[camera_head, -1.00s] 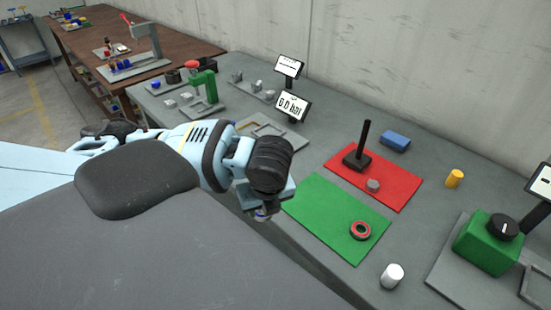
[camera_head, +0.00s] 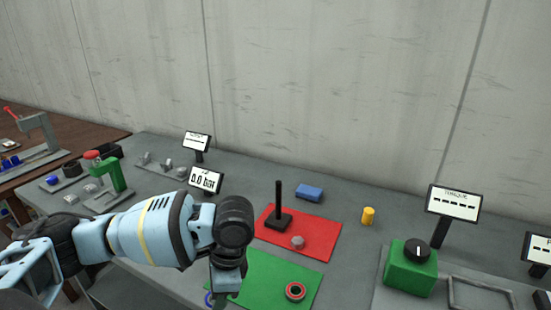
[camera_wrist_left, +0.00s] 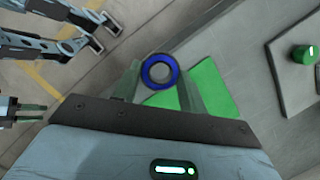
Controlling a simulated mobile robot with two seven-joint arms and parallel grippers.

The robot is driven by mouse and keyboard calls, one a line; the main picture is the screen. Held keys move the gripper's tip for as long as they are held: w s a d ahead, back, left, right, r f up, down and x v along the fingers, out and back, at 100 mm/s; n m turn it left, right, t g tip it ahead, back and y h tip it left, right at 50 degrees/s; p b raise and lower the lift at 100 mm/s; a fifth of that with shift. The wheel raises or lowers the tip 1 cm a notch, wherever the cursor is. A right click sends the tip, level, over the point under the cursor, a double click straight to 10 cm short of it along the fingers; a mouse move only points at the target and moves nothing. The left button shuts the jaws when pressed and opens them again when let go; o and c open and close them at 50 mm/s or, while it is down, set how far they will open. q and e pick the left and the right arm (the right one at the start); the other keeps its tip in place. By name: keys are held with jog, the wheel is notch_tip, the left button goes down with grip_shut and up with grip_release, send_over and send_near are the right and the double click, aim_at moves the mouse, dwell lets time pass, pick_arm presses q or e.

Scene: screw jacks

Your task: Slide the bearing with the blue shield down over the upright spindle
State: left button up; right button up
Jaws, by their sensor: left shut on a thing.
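The black upright spindle (camera_head: 278,198) stands on its dark base on the red mat (camera_head: 320,249). My left gripper (camera_head: 212,298) is at the left edge of the green mat (camera_head: 262,283), left of and nearer than the spindle. It is shut on the bearing with the blue shield (camera_wrist_left: 148,75), which shows as a ring between its fingertips in the left wrist view. In the head view only a blue sliver of this bearing (camera_head: 208,299) shows. The bearing is apart from the spindle. My right gripper (camera_wrist_left: 32,113) shows small at the left wrist view's left edge, its fingers apart.
A grey nut (camera_head: 297,242) is on the red mat near the spindle. A blue block (camera_head: 309,192) lies behind, a yellow cylinder (camera_head: 368,216) to the right. A green box with a dial (camera_head: 408,272) stands further right.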

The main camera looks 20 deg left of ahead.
pick_arm(q)
jog(key=w+d+r+n+g+h, duration=0.1)
jog(key=w+d+r+n+h, duration=0.1)
jog(key=n, duration=0.8)
jog(key=d+r, duration=0.1)
jog(key=d, duration=0.1)
jog(key=shift+w+d+r+n+h, duration=0.2)
jog(key=shift+d+n+h, duration=0.1)
jog(key=shift+d, duration=0.1)
jog(key=shift+a, duration=0.1)
